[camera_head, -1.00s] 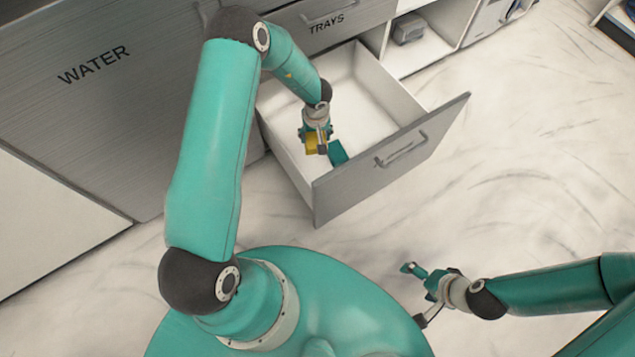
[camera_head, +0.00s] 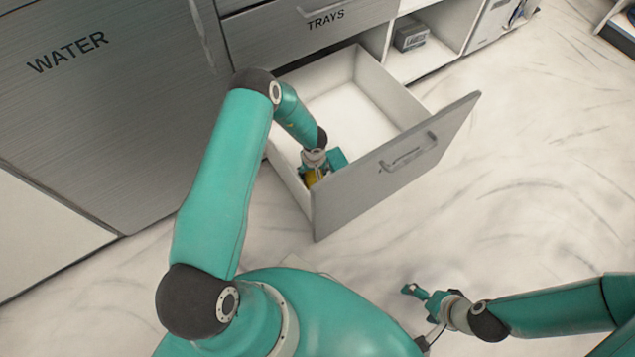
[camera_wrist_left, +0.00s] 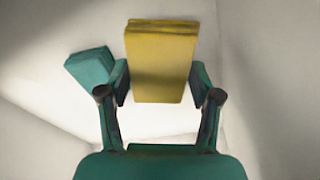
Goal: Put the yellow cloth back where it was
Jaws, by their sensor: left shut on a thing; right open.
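The yellow cloth (camera_wrist_left: 162,62) is a folded block between the fingers of my left gripper (camera_wrist_left: 160,90) in the left wrist view. In the head view, my left gripper (camera_head: 313,172) is down inside the open drawer (camera_head: 362,115), near its front left corner. Only a small part of the cloth (camera_head: 312,178) shows there, the rest hidden by the gripper. A teal folded cloth (camera_wrist_left: 90,67) lies just left of the yellow one in the wrist view, and beside the gripper in the head view (camera_head: 337,158). My right gripper (camera_head: 420,292) is open and empty, over the floor.
The drawer front (camera_head: 400,165) with its handle stands out over the floor. Above the drawer is a closed one marked TRAYS (camera_head: 310,22); left is a panel marked WATER (camera_head: 110,110). A grey box (camera_head: 411,37) sits on an open shelf. Most of the drawer floor is bare.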

